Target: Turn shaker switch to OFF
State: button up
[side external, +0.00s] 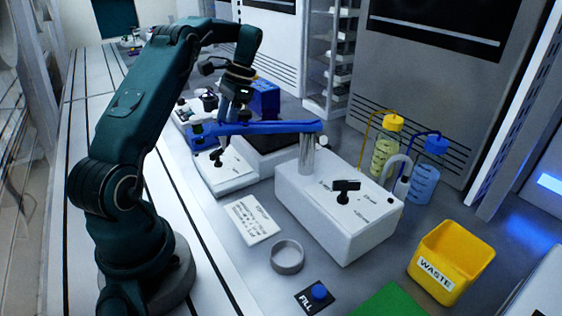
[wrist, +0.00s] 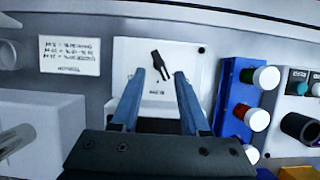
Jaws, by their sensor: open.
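A small white box (side external: 232,176) with a black lever switch (side external: 216,156) on its top stands below my gripper. In the wrist view this switch (wrist: 160,66) sits on a white panel (wrist: 130,50), its lever slanting slightly from upper left to lower right. My gripper (wrist: 159,75) is open and empty; its two blue fingertips appear on either side of the lever's lower end. I cannot tell the gap in height. A second black switch (side external: 346,190) sits on a larger white box (side external: 320,225). The labels are too small to read, so I cannot tell which is the shaker's.
A blue bar (side external: 270,127) on a metal post (side external: 306,155) crosses close to my gripper. A blue block with coloured caps (wrist: 240,95) stands right of the panel. A printed card (side external: 252,222), round dish (side external: 287,257), bottles (side external: 385,150) and yellow waste bin (side external: 450,255) stand around.

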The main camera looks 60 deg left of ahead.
jog(key=w+d+r+m+t+y, duration=0.1)
jog(key=w+d+r+t, duration=0.25)
jog(key=d+r, duration=0.3)
jog(key=w+d+r+m+t, duration=0.1)
jog(key=w+d+r+t, duration=0.25)
jog(key=d+r, duration=0.3)
jog(key=s+d+f+n+t+h, duration=0.1)
jog(key=s+d+f+n+t, duration=0.2)
jog(key=s+d, duration=0.9)
jog(key=shift+s+f, duration=0.3)
jog(key=shift+s, duration=0.45)
jog(key=shift+d, duration=0.15)
